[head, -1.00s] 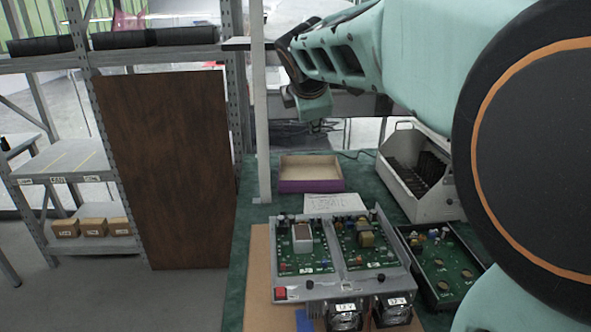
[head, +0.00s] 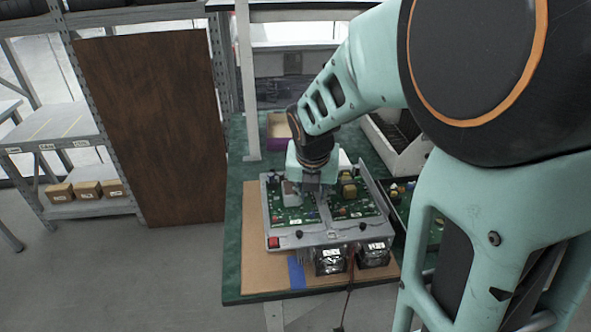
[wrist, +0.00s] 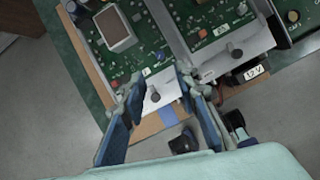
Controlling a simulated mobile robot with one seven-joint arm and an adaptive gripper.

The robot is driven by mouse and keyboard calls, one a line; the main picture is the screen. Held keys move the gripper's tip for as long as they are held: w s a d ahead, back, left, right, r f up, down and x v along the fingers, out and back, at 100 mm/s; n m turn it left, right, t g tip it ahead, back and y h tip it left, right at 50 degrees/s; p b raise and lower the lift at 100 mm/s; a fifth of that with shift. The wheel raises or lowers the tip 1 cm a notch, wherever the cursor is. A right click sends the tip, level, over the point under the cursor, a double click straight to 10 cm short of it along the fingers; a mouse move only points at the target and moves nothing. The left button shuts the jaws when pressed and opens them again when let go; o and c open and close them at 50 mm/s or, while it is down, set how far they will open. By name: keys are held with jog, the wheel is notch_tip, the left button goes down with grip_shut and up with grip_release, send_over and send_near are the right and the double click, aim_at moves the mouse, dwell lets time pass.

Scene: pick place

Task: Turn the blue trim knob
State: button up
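A grey chassis with two green circuit boards lies on the table; its front wall (head: 318,239) carries a red switch (head: 273,242) and dark knobs. My gripper (head: 314,194) is over the middle of the chassis, pointing down, and covers part of the boards. In the wrist view my gripper (wrist: 160,82) has its two fingers apart, with nothing held between them. A dark round knob (wrist: 153,96) on a metal plate shows between the fingers.
A second board in a dark tray (head: 437,236) lies right of the chassis. Blue tape (head: 297,273) marks the brown mat (head: 257,272). A post (head: 246,90) rises at the left rear.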

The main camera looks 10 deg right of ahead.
aim_at(312, 213)
jog(key=b+x, duration=0.1)
jog(key=x, duration=0.8)
jog(key=shift+w+f, duration=0.25)
jog(key=shift+c, duration=0.4)
grip_shut()
